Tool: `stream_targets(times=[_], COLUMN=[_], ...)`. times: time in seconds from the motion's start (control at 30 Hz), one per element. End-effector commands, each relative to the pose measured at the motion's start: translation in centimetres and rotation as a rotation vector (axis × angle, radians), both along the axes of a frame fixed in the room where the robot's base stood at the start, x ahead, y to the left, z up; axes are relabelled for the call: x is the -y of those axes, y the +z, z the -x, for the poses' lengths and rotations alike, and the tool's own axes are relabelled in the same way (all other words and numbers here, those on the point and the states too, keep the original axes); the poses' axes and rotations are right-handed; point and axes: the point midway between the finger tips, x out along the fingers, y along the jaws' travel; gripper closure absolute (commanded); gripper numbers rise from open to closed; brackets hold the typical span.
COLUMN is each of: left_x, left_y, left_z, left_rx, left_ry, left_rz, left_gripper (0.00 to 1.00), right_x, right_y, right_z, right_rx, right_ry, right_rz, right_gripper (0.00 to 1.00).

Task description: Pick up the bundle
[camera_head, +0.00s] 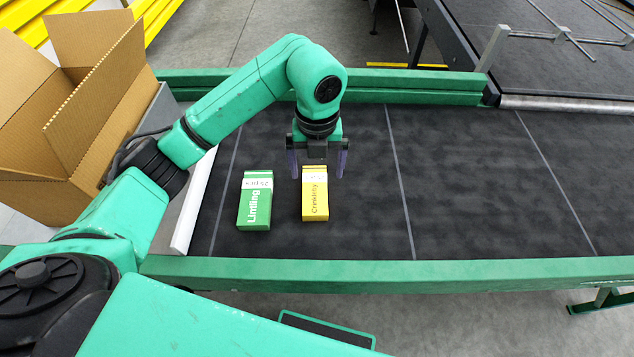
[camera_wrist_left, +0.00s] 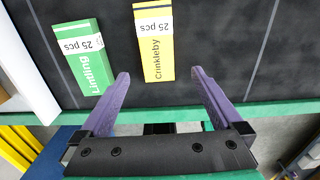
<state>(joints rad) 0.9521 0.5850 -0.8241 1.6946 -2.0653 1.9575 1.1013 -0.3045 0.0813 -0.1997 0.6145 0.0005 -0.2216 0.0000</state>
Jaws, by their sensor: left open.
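Two small cartons lie on the dark conveyor belt. The green one, labelled Limtling (camera_head: 255,202), is on the left, and the yellow one, labelled Crinkleby (camera_head: 315,195), is just right of it, with a gap between them. My left gripper (camera_head: 317,165) is open and empty, above the belt at the far end of the yellow carton. In the left wrist view the two purple fingers (camera_wrist_left: 160,80) are spread, with the yellow carton (camera_wrist_left: 153,45) ahead of the gap between them. The green carton (camera_wrist_left: 87,60) lies to the left there. My right gripper is not in view.
The belt (camera_head: 470,190) is clear to the right of the cartons. Green rails (camera_head: 420,272) edge it near and far. An open cardboard box (camera_head: 50,190) stands left of the belt's end. A second dark conveyor (camera_head: 540,50) is at the back right.

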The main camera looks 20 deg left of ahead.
Motion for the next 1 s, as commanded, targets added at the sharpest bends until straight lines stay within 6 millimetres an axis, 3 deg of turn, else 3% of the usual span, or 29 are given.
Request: stream_targets(times=[0.03,0.17,0.37,0.5,0.77,1.0], left_x=[-0.1,-0.1,-0.5,-0.7,-0.7,-0.7], left_y=[-0.8,-3.7,-6.2,-9.0,-10.2,-10.1], left_z=[0.1,0.0,0.0,-0.2,-0.4,-0.4], left_rx=[-0.007,-0.003,-0.004,-0.003,0.002,0.002], left_ry=[0.001,0.001,0.002,0.001,-0.001,0.0], left_rz=[-0.001,0.0,-0.001,0.001,0.0,0.0], left_gripper=[0.0,0.0,0.0,0.0,0.0,0.87], right_x=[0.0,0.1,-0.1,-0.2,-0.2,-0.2], right_y=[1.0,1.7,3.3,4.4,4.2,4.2], right_z=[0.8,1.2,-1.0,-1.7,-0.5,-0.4], right_rx=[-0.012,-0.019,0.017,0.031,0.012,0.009], right_ry=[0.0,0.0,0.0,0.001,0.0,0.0], right_rz=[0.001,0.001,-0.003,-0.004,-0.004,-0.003], right_gripper=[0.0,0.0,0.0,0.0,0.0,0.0])
